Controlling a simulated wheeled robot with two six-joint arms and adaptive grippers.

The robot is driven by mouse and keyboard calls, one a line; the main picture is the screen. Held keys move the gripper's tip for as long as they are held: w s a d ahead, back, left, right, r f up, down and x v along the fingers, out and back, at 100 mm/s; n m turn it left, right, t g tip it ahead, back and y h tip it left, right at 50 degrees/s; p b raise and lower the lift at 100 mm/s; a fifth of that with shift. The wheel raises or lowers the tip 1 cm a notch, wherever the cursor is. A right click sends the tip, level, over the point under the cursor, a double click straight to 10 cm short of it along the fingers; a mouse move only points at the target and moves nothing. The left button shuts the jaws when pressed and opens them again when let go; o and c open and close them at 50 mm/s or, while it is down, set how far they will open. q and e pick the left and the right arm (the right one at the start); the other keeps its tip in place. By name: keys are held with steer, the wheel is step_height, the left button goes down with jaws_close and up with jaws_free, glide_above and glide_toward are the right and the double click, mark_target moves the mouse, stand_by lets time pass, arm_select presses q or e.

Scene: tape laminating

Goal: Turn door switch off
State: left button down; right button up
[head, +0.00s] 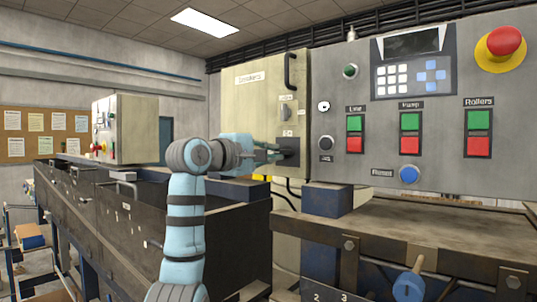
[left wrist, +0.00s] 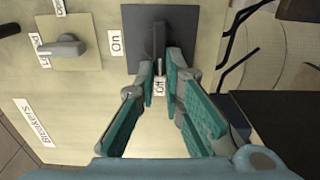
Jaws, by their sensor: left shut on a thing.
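The door switch is a dark grey square plate with a grey handle on the beige cabinet (head: 232,95). In the left wrist view the switch plate (left wrist: 184,25) has an "On" label (left wrist: 117,44) at its left and an "Off" label (left wrist: 160,87) below it. The handle (left wrist: 158,38) runs up and down in that picture, appearing in line with "Off". My left gripper (left wrist: 163,62) is shut on the handle, with its fingertips on both sides. In the head view my left gripper (head: 268,152) reaches the switch from the left. My right gripper is out of view.
A smaller breaker knob (left wrist: 62,47) sits beside the switch plate. A grey control panel (head: 440,130) with green and red buttons and a red emergency stop (head: 504,42) stands to the right. Dark cables hang close to the switch.

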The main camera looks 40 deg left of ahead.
arm_select(q)
steer(key=shift+r, duration=0.15)
steer(key=c, duration=1.7)
jaws_free()
steer(key=shift+w, duration=0.1)
steer(key=shift+w+d, duration=0.1)
steer(key=shift+w, duration=0.15)
steer(key=s, duration=1.2)
steer(key=shift+d, duration=0.15)
steer(key=shift+f, duration=0.2)
